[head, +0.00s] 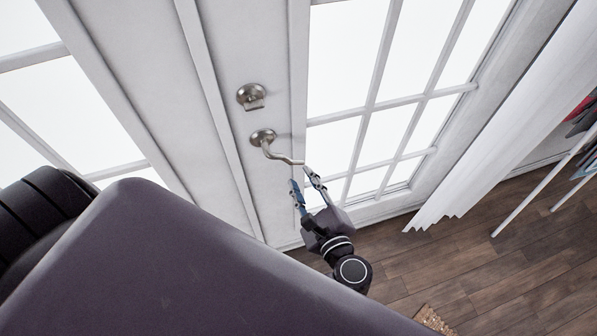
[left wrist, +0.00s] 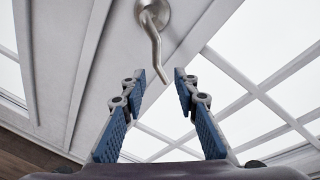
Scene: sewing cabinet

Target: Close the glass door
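The white glass door (head: 276,60) with paned windows fills the upper middle of the head view. It carries a metal lever handle (head: 280,152) with a round deadbolt (head: 251,97) above it. The handle also shows in the left wrist view (left wrist: 156,42). My left gripper (head: 305,174) is open, with its fingertips just below the free end of the lever. In the left wrist view the lever's tip points down between the two blue-padded fingers (left wrist: 160,84), and nothing is clasped. I cannot tell whether a finger touches it. My right gripper is not in view.
A second white paned panel (head: 105,75) stands at the left. White vertical blinds (head: 500,130) hang at the right, near a rack with pale poles (head: 545,180). Dark wood floor (head: 500,265) is open at lower right, with a woven mat corner (head: 434,320).

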